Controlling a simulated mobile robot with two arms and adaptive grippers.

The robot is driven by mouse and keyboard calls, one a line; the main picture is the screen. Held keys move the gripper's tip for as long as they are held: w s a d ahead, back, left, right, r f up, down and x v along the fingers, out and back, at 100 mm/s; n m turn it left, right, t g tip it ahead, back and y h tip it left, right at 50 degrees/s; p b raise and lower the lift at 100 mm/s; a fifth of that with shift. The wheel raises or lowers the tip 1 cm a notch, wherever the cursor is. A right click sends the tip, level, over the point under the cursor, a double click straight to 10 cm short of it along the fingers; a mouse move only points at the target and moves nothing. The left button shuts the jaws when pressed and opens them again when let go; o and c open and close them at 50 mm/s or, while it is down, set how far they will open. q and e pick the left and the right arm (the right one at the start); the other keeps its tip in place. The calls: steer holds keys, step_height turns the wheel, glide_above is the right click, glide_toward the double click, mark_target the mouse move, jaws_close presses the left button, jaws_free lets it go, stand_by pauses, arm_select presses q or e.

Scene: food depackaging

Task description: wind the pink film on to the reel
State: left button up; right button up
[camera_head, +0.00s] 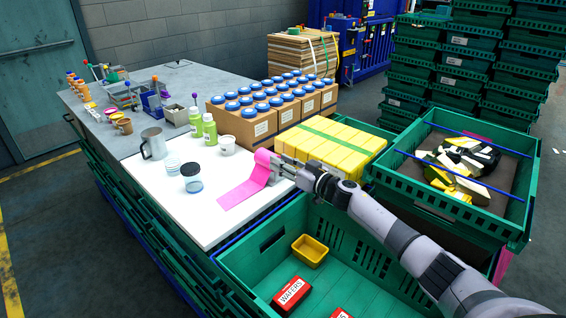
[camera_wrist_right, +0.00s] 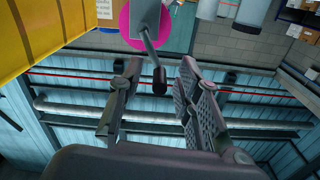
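A pink film (camera_head: 243,192) lies as a flat strip on the white board and rises at its far end into a pink roll (camera_head: 263,160). My right gripper (camera_head: 279,170) is just right of that roll and partly hides it. In the right wrist view, the round pink reel (camera_wrist_right: 130,28) has a grey plate and a crank handle (camera_wrist_right: 159,80) with a dark knob. My right gripper (camera_wrist_right: 158,72) is open there. The knob shows between its fingertips with gaps on both sides, and I see no contact. My left gripper is not in view.
On the white board (camera_head: 190,222) stand clear jars (camera_head: 191,178) and a metal jug (camera_head: 153,143). A yellow block pack (camera_head: 330,145) is right of the film. A green crate (camera_head: 262,258) with red wafer packs is in front. Another crate (camera_head: 450,205) stands right.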

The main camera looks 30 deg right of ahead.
jaws_close()
stand_by(0.4)
